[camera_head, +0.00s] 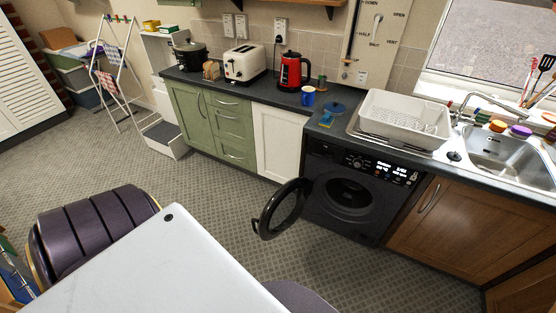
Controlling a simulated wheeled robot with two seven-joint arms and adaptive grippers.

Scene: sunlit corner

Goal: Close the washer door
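The black washer (318,224) stands under the counter in the right half of the head view, between a white cabinet and a brown wooden one. Its round door (261,219) is swung wide open to the left and stands out into the room. The dark drum opening (348,194) is uncovered. The lit control panel (385,166) runs along the top of the washer. Neither of my grippers shows in this view.
A white table (165,265) fills the lower foreground, with a dark purple chair (95,220) on its left and part of another seat (302,297) at its right. Grey patterned floor (385,272) is free before the washer.

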